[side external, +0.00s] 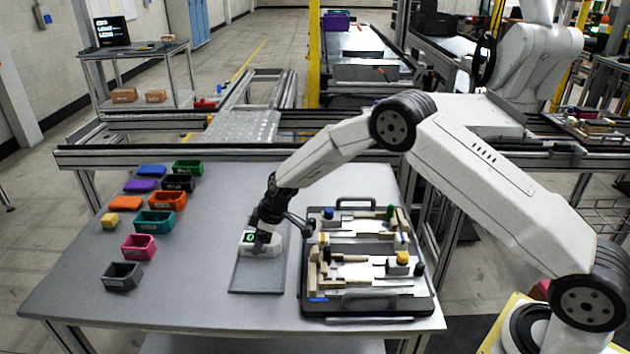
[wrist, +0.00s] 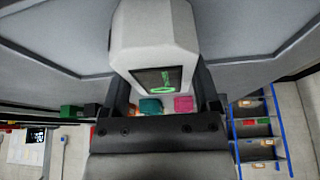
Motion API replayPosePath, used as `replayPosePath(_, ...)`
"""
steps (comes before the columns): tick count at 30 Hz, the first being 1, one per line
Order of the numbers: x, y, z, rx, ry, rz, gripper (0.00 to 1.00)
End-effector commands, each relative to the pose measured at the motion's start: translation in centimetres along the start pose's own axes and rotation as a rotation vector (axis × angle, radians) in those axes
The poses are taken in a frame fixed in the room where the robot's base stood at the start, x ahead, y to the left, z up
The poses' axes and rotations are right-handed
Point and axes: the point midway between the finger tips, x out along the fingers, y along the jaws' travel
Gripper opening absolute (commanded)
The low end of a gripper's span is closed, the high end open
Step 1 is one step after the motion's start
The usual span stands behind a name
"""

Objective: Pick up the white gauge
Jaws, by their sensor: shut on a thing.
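The white gauge (side external: 272,248) is a blocky white body with a dark screen showing green marks. In the side view it is at the far end of the dark grey mat (side external: 257,278), and I cannot tell whether it touches the mat. My gripper (side external: 262,232) points down at it and is shut on it. In the wrist view the gauge (wrist: 154,35) fills the top middle, between the two dark fingers of my gripper (wrist: 160,85). The fingers hide part of its sides.
A black pallet (side external: 366,306) with several wooden and coloured fixtures stands close on the right. Several coloured bins, including a pink bin (side external: 138,246) and a grey bin (side external: 122,276), stand on the left. The table (side external: 195,290) between bins and mat is clear.

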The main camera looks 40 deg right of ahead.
Motion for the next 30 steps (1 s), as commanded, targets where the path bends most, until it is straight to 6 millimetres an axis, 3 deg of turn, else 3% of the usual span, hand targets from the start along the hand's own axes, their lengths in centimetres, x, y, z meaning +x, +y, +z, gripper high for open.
replayPosePath(14, -0.8, 0.1, -0.4, -0.001, 0.003, 0.002, 0.08)
replayPosePath(21, -3.2, 0.0, -1.4, -0.001, 0.004, 0.002, 0.08)
replayPosePath(30, -6.6, -1.4, -0.5, -0.001, 0.003, 0.001, 0.08)
